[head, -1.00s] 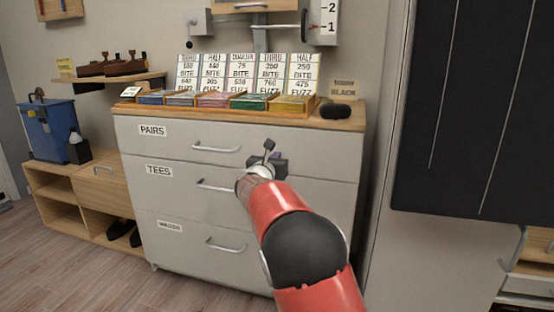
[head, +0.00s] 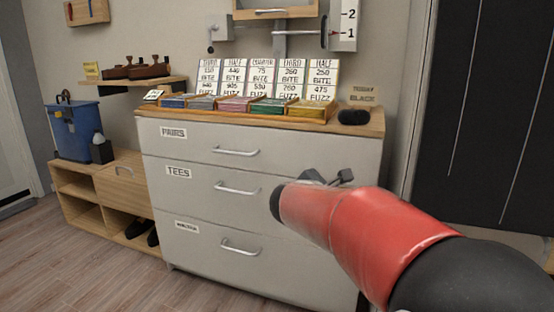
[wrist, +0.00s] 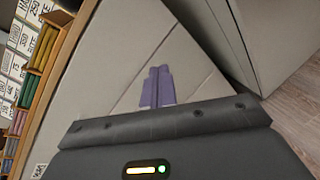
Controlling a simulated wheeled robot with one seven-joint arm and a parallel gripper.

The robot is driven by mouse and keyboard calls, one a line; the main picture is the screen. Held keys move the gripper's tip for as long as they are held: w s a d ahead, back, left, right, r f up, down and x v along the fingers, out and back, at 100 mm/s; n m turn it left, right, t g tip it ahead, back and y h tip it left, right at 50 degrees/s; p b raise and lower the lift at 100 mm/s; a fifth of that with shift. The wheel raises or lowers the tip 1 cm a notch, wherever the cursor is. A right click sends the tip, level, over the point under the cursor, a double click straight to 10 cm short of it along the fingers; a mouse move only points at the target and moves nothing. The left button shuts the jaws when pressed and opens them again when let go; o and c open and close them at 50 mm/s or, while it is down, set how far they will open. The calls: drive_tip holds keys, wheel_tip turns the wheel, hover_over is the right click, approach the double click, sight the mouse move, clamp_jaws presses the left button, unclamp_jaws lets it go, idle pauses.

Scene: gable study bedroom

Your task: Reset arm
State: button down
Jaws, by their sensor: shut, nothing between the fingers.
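My gripper (head: 328,178) shows in the head view at the end of my red and black arm, in front of the right side of the drawer cabinet (head: 215,195). The arm partly hides it there. In the wrist view my gripper's two purple fingers (wrist: 158,88) are together, with nothing between them. Behind them is the pale cabinet front (wrist: 125,60), seen tilted. All three drawers, with labels such as PAIRS and TEES, look closed.
On the cabinet top are a row of coloured trays (head: 240,104) with cards behind them and a black object (head: 353,117). A low wooden shelf (head: 100,190) with a blue bin (head: 76,130) stands left. A dark panel (head: 490,120) is at right. Wooden floor (head: 70,255) is clear at front left.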

drive_tip(key=s+d+f+m+g+y+p, duration=0.1)
drive_tip(key=s+d+m+g, duration=0.1)
drive_tip(key=s+d+m, duration=0.3)
drive_tip(key=s+f+m+g+y, duration=0.1)
drive_tip(key=s+m, duration=0.1)
drive_tip(key=s, duration=0.5)
drive_tip(key=s+d+m+g+p, duration=0.1)
drive_tip(key=s+d+m+g, duration=0.1)
drive_tip(key=s+d+m, duration=0.3)
drive_tip(key=s+a+f+m+y, duration=0.2)
drive_tip(key=s+a+m+y, duration=0.1)
drive_tip(key=s, duration=0.5)
drive_tip(key=s+a+f+m+g+y+p, duration=0.1)
drive_tip(key=s+a+f+m+y, duration=0.2)
drive_tip(key=s+a+m, duration=0.2)
drive_tip(key=s+m, duration=0.2)
drive_tip(key=s, duration=0.2)
drive_tip(key=shift+a, duration=0.25)
drive_tip(key=shift+s+f, duration=0.1)
